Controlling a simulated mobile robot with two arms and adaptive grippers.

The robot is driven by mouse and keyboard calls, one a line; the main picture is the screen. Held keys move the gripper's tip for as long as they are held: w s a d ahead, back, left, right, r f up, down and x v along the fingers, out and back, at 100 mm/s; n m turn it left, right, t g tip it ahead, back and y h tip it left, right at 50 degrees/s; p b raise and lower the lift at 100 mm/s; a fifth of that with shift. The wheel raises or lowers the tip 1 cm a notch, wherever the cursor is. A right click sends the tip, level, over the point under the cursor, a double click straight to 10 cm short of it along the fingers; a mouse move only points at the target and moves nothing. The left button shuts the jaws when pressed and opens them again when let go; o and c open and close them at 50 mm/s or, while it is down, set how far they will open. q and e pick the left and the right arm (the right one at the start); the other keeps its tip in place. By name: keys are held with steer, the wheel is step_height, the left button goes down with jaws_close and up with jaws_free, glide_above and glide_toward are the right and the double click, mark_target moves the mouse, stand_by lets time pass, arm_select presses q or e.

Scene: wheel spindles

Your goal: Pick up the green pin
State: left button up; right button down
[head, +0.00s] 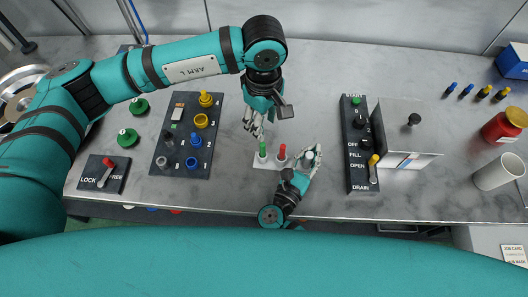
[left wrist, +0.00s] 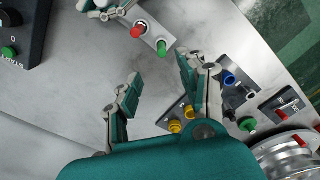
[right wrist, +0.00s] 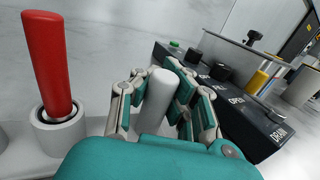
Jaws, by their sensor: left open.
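The green pin (head: 263,149) stands upright at the left end of a white block (head: 268,164) on the bench. It also shows in the left wrist view (left wrist: 162,48). The red pin (head: 282,152) stands in the middle of the block. My left gripper (head: 254,124) is open and empty, just behind and above the green pin, apart from it. My right gripper (right wrist: 156,85) has its fingers closed around the white pin (right wrist: 157,103) at the block's right end. The base of the white pin is hidden by the gripper.
A dark panel with yellow and blue pegs (head: 185,135) lies left of the block. A dark switch panel (head: 357,140) and a clear-sided box (head: 408,120) stand to the right. A red jar (head: 505,125) and a white cup (head: 496,172) are at far right. Bare bench lies between.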

mark_target(263, 144)
arm_select(q)
steer(key=f+n, duration=0.1)
steer(key=n, duration=0.4)
steer(key=f+n, duration=0.2)
steer(key=n, duration=0.3)
steer(key=a+f+n, duration=0.1)
steer(key=f+n, duration=0.1)
steer(key=n, duration=0.4)
steer(key=shift+s, duration=0.3)
steer(key=shift+w+d+f, duration=0.1)
steer(key=shift+d+f, duration=0.1)
steer(key=shift+f, duration=1.2)
steer(key=shift+w+d+f, duration=0.1)
steer(key=shift+d+f, duration=0.1)
steer(key=shift+f, duration=1.15)
steer(key=shift+c, duration=0.2)
jaws_close()
